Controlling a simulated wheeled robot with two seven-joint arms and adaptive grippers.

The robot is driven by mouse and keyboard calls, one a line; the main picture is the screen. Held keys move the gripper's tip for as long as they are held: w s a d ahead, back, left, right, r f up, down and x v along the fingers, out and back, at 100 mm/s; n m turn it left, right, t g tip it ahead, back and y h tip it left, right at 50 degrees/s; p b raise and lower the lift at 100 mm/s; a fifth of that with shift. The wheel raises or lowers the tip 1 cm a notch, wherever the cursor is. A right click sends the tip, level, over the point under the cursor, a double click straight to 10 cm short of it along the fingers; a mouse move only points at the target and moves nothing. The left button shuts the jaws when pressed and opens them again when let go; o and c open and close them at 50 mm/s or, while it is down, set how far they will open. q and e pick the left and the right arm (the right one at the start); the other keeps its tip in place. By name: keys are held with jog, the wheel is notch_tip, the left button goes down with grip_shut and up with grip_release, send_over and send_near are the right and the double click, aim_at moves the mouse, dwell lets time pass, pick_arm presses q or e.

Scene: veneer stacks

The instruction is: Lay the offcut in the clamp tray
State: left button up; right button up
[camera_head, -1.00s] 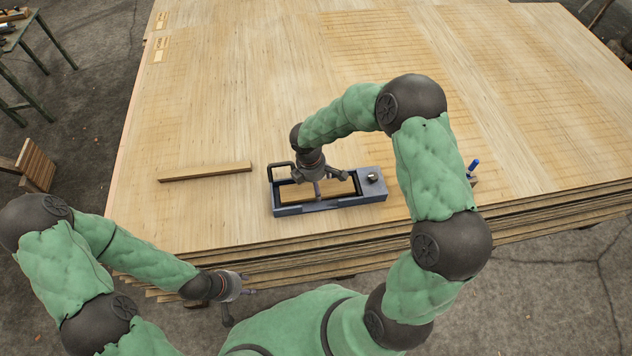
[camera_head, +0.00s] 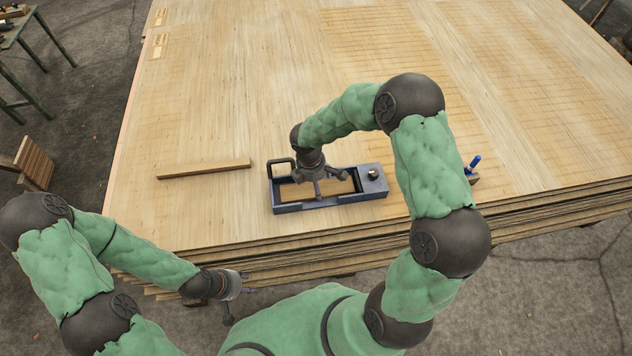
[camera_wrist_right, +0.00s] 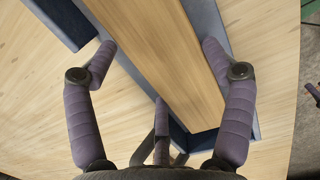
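The clamp tray (camera_head: 345,201) is a blue-grey long box near the front edge of the veneer stack, with a handle loop at its left end and a knob block at its right. A brown wooden piece, seemingly the offcut (camera_head: 294,190), lies inside it, partly hidden by my right gripper (camera_head: 328,184). The right gripper is open over the tray. My left gripper (camera_head: 238,297) is empty in front of the stack, its fingers spread.
A narrow wooden strip (camera_head: 204,169) lies on the veneer stack (camera_head: 230,100) left of the tray. A small blue-handled item (camera_head: 474,163) stands right of the tray, beyond my right arm. The stack's middle and back are clear. A green-legged table (camera_head: 28,55) stands far left.

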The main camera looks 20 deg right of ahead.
jog(key=shift+o, duration=1)
jog(key=shift+r, duration=0.1)
notch_tip(320, 180, up, 12)
jog(key=a, duration=0.1)
jog(key=shift+w+a, duration=0.2)
jog(key=shift+f, duration=0.2)
